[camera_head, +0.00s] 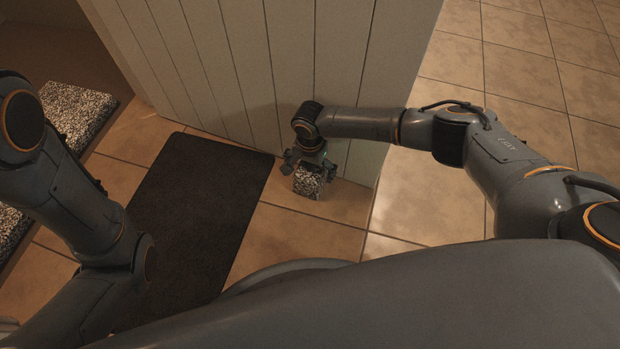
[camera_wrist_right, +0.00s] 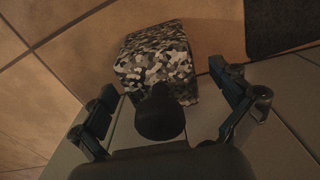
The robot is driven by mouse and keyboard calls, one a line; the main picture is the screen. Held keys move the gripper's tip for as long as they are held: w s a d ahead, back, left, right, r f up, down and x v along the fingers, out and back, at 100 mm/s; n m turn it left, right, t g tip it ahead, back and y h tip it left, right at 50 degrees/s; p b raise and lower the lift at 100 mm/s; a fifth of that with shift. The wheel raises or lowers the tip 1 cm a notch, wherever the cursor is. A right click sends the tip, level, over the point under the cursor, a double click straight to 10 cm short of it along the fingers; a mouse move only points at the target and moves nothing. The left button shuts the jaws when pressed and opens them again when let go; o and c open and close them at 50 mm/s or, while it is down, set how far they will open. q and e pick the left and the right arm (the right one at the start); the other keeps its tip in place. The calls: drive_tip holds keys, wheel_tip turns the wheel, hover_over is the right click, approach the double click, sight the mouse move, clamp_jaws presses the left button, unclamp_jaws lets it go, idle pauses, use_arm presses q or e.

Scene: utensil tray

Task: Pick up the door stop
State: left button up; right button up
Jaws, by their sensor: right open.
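The door stop (camera_head: 308,183) is a small block with a black, white and grey speckled surface, on the tiled floor beside the panelled wall. My right gripper (camera_head: 309,168) is just above it, pointing down, with a finger to either side. In the right wrist view the speckled door stop (camera_wrist_right: 155,55) lies ahead of the open fingers (camera_wrist_right: 163,80), and part of its near edge is hidden by my gripper's dark middle part. I cannot tell whether a finger touches it. My left arm shows at the left of the head view, but its gripper does not.
A dark mat (camera_head: 200,200) lies left of the door stop, its corner near the wall. The panelled wall (camera_head: 240,70) stands right behind my right gripper. Speckled steps (camera_head: 72,112) are at the far left. Tiled floor (camera_head: 530,90) is open at the right.

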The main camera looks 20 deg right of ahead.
drive_tip(key=c, duration=1.7)
drive_tip(key=shift+w+r, duration=0.1)
drive_tip(key=shift+c, duration=1.1)
drive_tip(key=shift+a+r, duration=0.1)
